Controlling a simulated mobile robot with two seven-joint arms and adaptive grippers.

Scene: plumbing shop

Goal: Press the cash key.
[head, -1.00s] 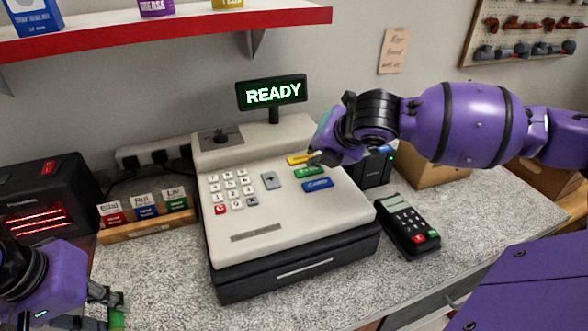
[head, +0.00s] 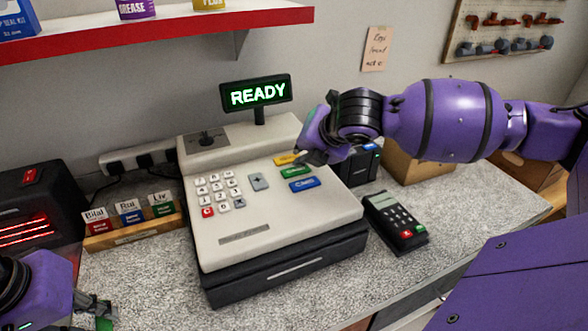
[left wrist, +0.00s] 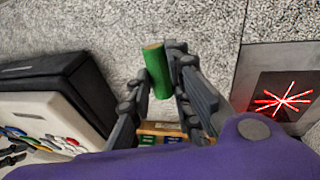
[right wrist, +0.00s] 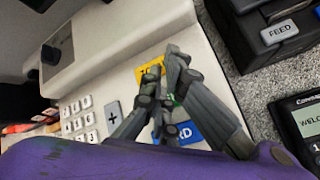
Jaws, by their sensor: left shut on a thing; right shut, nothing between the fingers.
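The cash register (head: 325,212) stands on the counter, its display (head: 257,93) reading READY. On its right side are a yellow key (head: 284,160), a green key (head: 296,172) and a blue key (head: 304,184); their lettering is too blurred to read here. My right gripper (head: 301,156) is shut and empty, its fingertips close by the yellow and green keys. In the right wrist view the fingers (right wrist: 165,68) cover most of the green key; I cannot tell whether they touch it. My left gripper (left wrist: 160,62) is shut on a green cylinder (left wrist: 157,70), away from the register.
A card terminal (head: 396,222) lies right of the register, with a black device (head: 355,165) behind it. A wooden holder (head: 135,232) with labelled blocks stands on the left, beside a dark box with red lights (head: 25,205). A red-edged shelf (head: 160,41) hangs above.

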